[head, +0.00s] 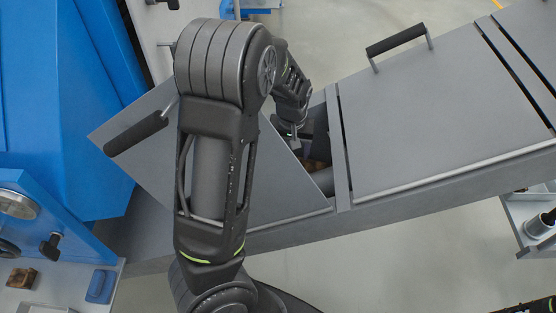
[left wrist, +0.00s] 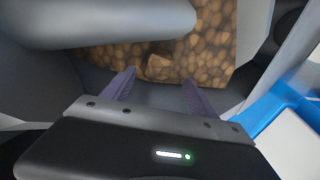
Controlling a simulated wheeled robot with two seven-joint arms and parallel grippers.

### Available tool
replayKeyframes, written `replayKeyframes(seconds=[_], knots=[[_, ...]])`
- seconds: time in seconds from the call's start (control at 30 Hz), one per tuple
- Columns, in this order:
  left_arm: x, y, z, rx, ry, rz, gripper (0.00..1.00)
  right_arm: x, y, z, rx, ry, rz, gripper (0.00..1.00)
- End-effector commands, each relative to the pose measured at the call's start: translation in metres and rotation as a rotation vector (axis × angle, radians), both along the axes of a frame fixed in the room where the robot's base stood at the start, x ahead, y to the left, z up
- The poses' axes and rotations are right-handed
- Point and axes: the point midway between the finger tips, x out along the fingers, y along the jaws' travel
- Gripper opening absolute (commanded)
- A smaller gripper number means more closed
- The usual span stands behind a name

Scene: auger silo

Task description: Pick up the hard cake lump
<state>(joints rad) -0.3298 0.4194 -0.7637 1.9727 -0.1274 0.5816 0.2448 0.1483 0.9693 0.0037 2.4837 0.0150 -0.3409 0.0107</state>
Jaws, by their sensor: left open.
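The hard cake lump (left wrist: 160,67) shows in the left wrist view as a larger brown chunk among small brown pellets (left wrist: 210,65). My left gripper (left wrist: 159,78) is open, its two dark fingers pointing at the pellets. The lump appears between and just beyond the fingertips, with nothing seen gripped. I cannot tell whether the fingers touch it. In the head view my left arm reaches into the opening of the grey trough (head: 270,233), and a little brown material (head: 317,164) shows there. The lump cannot be made out in that view. My right gripper is out of view.
A grey cover (head: 285,170) with a black handle (head: 136,135) lies slanted left of the opening. A closed cover (head: 440,115) lies to the right. A thick grey cylinder (left wrist: 100,22) crosses above the pellets. A blue machine (head: 60,100) stands left.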

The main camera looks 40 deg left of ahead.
Motion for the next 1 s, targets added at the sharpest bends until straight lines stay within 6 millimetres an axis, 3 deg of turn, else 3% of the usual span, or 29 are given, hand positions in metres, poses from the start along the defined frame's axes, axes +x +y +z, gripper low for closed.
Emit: replayKeyframes(seconds=[0.37, 0.63, 1.0], knots=[[0.001, -0.003, -0.002, -0.008, -0.002, 0.009, 0.67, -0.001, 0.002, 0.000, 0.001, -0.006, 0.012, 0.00], [0.004, -0.001, -0.025, -0.008, -0.001, 0.009, 0.67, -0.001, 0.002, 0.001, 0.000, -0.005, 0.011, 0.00], [0.004, -0.002, -0.029, -0.008, -0.001, 0.008, 0.67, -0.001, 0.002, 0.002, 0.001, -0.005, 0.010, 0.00]])
